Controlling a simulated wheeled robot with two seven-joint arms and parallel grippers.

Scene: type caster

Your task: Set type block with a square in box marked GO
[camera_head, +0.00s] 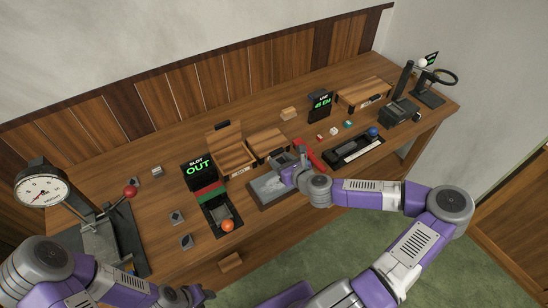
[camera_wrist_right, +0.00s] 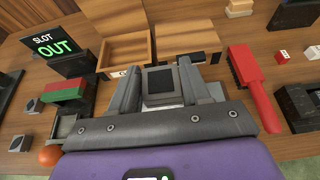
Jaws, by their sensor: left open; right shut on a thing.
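My right gripper (camera_head: 290,166) is shut on a grey type block (camera_wrist_right: 158,82) with a dark square on its top face. It holds the block over a grey slab (camera_head: 266,191); whether they touch I cannot tell. An open wooden box (camera_head: 229,152), also in the right wrist view (camera_wrist_right: 124,52), stands behind it to the left. A second wooden box (camera_head: 267,142) stands beside that one, and a third (camera_head: 364,95) is far right. Their labels are too small to read. My left gripper (camera_head: 194,295) is open, low at the front edge, partly cut off.
Several loose grey blocks (camera_head: 177,216) lie left of a device with a SLOT OUT sign (camera_head: 198,170) and orange ball (camera_head: 228,225). A red-handled brush (camera_wrist_right: 250,75) lies right of my right gripper. A dial press (camera_head: 42,190) stands left.

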